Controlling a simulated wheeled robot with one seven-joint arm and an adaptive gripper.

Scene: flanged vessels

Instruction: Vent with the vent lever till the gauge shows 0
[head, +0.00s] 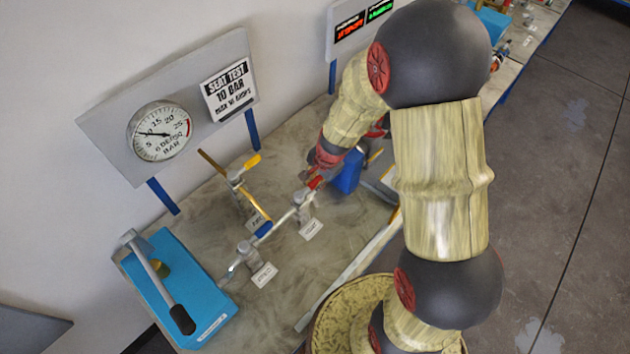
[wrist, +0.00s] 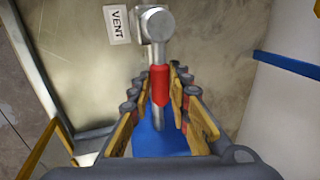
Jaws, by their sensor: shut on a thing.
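The vent lever has a red grip (head: 316,182) on a silver valve (head: 302,198) in the head view. My gripper (head: 320,169) is at that grip. In the wrist view the red grip (wrist: 160,86) lies between my gripper's fingers (wrist: 161,92), and they are shut on it. The grip points from the silver valve head (wrist: 155,22) towards my palm. A VENT label (wrist: 117,24) lies beside the valve. The round gauge (head: 160,131) hangs on a grey board; its needle points left, near where the 10 is, clearly off 0.
A blue lever (head: 263,229) and a yellow lever (head: 253,161) are on other valves nearby. A blue pump box (head: 180,283) with a black-ended handle stands at the front left. A blue block (head: 348,172) is just beyond my gripper. The bench between pump and valves is bare.

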